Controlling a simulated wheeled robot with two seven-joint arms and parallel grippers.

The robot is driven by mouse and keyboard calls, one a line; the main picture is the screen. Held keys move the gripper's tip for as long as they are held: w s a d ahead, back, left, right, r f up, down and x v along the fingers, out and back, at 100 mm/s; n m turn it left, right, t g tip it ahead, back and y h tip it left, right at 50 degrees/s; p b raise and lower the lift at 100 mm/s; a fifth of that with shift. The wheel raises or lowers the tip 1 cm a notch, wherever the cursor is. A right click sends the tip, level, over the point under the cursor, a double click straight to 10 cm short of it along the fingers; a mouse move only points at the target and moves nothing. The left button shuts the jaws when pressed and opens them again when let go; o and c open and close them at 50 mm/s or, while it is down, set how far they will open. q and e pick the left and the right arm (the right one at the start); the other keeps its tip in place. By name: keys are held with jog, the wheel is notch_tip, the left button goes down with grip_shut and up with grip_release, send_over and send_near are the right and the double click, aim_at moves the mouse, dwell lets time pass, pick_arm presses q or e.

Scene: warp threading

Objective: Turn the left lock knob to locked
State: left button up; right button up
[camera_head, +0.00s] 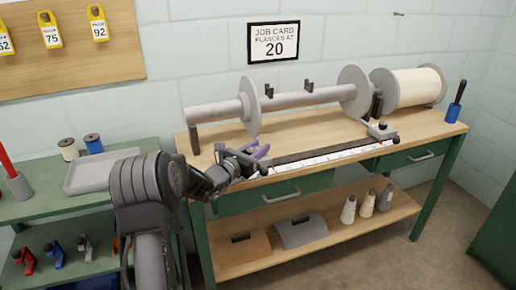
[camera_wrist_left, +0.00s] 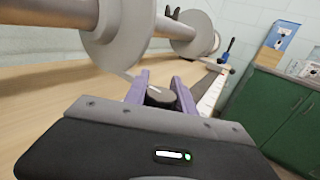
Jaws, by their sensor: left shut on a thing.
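My left gripper (camera_head: 257,149) reaches over the front left part of the workbench. Its purple fingers are closed around the sides of the left lock knob. In the left wrist view the knob (camera_wrist_left: 160,98) is a dark round cap with a pale mark on top, between the fingertips of my left gripper (camera_wrist_left: 161,87). In the head view the gripper hides most of this knob. A similar dark knob (camera_head: 382,125) sits on a grey block at the right end of the white scale (camera_head: 325,157). My right gripper is not in view.
A grey beam with two flange discs (camera_head: 355,91) runs behind the scale, close to my left gripper. A cream roll (camera_head: 417,87) stands at the back right. A green side table (camera_head: 35,206) holds a grey tray (camera_head: 90,176) and spools. The bench front right is clear.

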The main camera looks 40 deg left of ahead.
pick_arm(q)
grip_shut()
jog(key=shift+m+h, duration=0.4)
jog(key=shift+h, duration=0.2)
jog(key=m+g+h, duration=0.1)
jog(key=m+h, duration=0.1)
jog(key=h, duration=0.1)
jog(key=d+m+g+h, duration=0.1)
jog(key=m+h, duration=0.1)
jog(key=h, duration=0.1)
jog(key=shift+s+d+f+h, duration=0.1)
jog(key=shift+s+h, duration=0.1)
jog(key=shift+h, duration=0.1)
jog(key=m+h, duration=0.1)
jog(key=m+g+h, duration=0.1)
jog(key=g+h, duration=0.1)
jog(key=shift+s+d+m+b, duration=0.2)
jog(key=shift+d+m+b, duration=0.1)
jog(key=shift+m, duration=0.1)
jog(key=shift+s+d+m+g+h, duration=0.1)
jog(key=shift+d+m+g+h, duration=0.05)
jog(key=shift+m+g+h, duration=0.55)
jog(key=o, duration=0.9)
grip_release()
jog(key=shift+d, duration=0.1)
jog(key=shift+c, duration=0.2)
jog(key=shift+h, duration=0.3)
